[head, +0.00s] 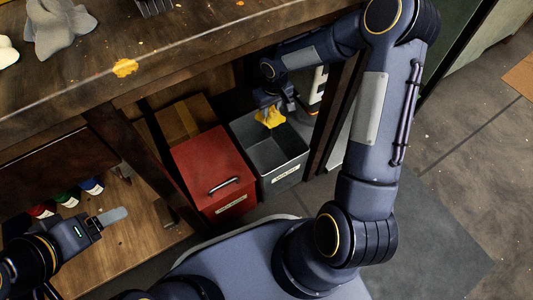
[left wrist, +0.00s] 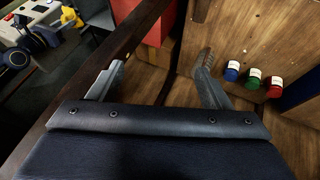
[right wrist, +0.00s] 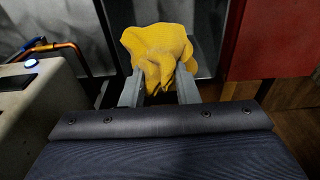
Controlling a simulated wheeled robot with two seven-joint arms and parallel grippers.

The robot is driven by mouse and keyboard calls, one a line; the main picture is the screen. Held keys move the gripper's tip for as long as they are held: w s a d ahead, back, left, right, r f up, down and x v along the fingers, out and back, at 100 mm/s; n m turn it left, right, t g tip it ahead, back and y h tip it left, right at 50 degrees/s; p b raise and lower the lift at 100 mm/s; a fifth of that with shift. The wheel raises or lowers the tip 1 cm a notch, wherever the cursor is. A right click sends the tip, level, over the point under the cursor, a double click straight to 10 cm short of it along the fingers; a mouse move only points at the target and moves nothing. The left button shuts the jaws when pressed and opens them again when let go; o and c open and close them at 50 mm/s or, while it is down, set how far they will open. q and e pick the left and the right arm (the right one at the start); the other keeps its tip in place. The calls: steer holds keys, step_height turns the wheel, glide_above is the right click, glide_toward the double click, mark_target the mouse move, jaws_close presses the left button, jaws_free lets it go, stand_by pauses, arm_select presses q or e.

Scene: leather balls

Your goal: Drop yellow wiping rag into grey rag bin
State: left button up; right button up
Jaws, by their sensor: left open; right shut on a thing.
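The yellow wiping rag (head: 270,117) hangs from my right gripper (head: 268,104), over the inside of the grey rag bin (head: 286,172). In the right wrist view the rag (right wrist: 160,50) is bunched between the two fingertips (right wrist: 158,88), with the grey bin wall (right wrist: 208,35) behind it. Whether the rag touches the bin cannot be told. My left gripper (head: 108,218) is open and empty at the lower left; its spread fingers show in the left wrist view (left wrist: 160,80), near the shelf.
A red lidded box (head: 212,170) stands directly left of the grey bin, with a cardboard box (head: 186,118) behind it. The workbench edge (head: 150,75) overhangs them. Several small paint bottles (left wrist: 252,78) stand on the wooden shelf. A pale device (right wrist: 40,105) is beside the bin.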

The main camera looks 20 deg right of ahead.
step_height(320, 180, down, 5)
steer(key=b, duration=0.3)
steer(key=o, duration=1)
steer(key=r+p, duration=0.1)
steer(key=r, duration=0.1)
steer(key=r+p, duration=0.1)
steer(key=r, duration=0.2)
steer(key=s+r+p, duration=0.1)
steer(key=r, duration=0.1)
steer(key=shift+r+p, duration=0.35)
steer(key=shift+r, duration=0.05)
